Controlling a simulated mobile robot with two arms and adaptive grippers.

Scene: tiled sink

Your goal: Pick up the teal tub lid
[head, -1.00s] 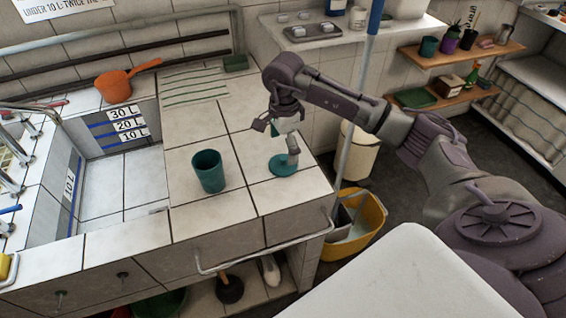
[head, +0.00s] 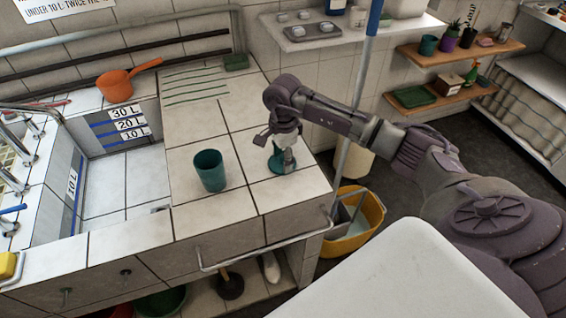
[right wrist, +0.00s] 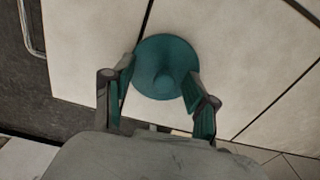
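The teal tub lid (head: 276,162) lies on the white tiled counter near its right edge, partly hidden by my right gripper in the head view. In the right wrist view the lid (right wrist: 166,58) is a round teal disc with a raised knob in its middle. My right gripper (right wrist: 160,84) is open, with one finger on either side of the lid's near part. In the head view the right gripper (head: 283,153) is low over the lid; whether its fingers touch it I cannot tell. My left gripper is not in view.
A teal cup (head: 210,172) stands on the counter left of the lid. An orange dipper (head: 116,84) sits farther back by the sunken basin. A blue-topped pole (head: 366,60) and a yellow bucket (head: 368,215) stand right of the counter.

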